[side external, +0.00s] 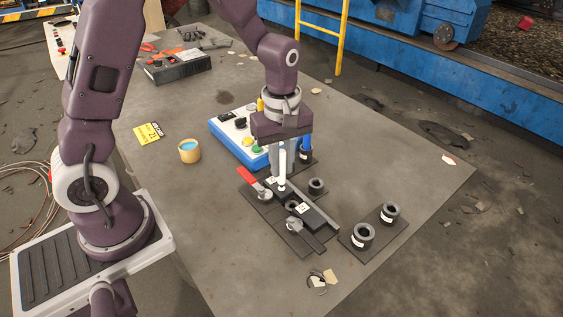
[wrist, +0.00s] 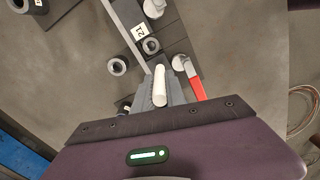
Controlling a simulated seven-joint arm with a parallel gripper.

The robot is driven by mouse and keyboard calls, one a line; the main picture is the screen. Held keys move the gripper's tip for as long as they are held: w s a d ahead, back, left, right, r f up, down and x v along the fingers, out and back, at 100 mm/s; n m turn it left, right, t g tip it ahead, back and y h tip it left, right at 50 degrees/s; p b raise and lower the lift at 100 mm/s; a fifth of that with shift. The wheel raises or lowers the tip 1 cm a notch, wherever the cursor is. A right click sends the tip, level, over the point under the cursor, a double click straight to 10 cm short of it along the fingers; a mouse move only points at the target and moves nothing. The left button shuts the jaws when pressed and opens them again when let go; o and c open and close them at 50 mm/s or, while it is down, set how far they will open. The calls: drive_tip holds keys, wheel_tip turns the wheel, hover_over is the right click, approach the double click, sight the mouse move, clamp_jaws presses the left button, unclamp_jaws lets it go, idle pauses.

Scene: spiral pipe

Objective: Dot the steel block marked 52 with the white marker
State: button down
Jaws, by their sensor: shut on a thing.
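My gripper (side external: 283,172) is shut on the white marker (side external: 283,163), which is upright with its lower end down at the clamped dark steel blocks. In the wrist view the marker (wrist: 159,85) stands between my fingers (wrist: 160,92). One block with a white label (side external: 281,188) lies right under the marker; its number is too small to read. A second labelled block (side external: 302,208) lies in front of it; its label in the wrist view (wrist: 139,31) looks like 21. I cannot tell whether the tip touches the block.
Black pipe rings (side external: 362,235) stand on plates at right.

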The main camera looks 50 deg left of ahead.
drive_tip(key=shift+f, duration=0.1)
drive_tip(key=shift+r, duration=3.55)
